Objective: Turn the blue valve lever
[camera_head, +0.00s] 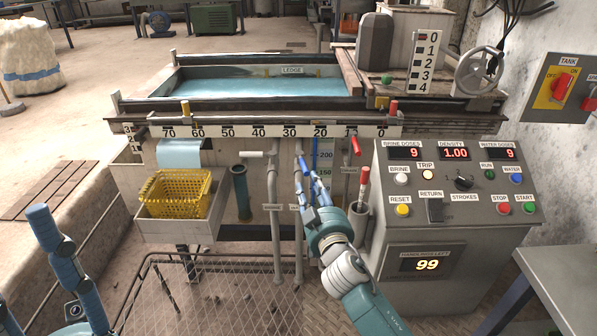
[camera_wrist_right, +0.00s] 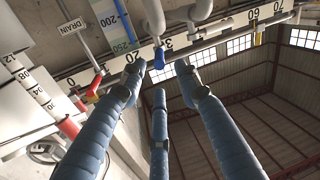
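The blue valve lever (camera_head: 303,163) is on a pipe at the front of the tank, just beyond my right gripper's fingertips. It also shows in the right wrist view (camera_wrist_right: 159,57), between and beyond the tips. My right gripper (camera_head: 315,178) has its blue fingers spread apart, with nothing held; the right wrist view shows three of them (camera_wrist_right: 158,78). I cannot tell whether a finger touches the lever. Fingers partly cover the lever's surroundings in the head view. Part of my left gripper (camera_head: 62,258) shows at the lower left, away from the valves; its opening is unclear.
A white lever (camera_head: 252,154) is left of the blue one and a red lever (camera_head: 356,145) right. A red-capped cylinder (camera_head: 364,178) and the control panel (camera_head: 458,185) stand close right of my right gripper. A yellow basket (camera_head: 173,193) sits left. A mesh platform (camera_head: 225,300) lies below.

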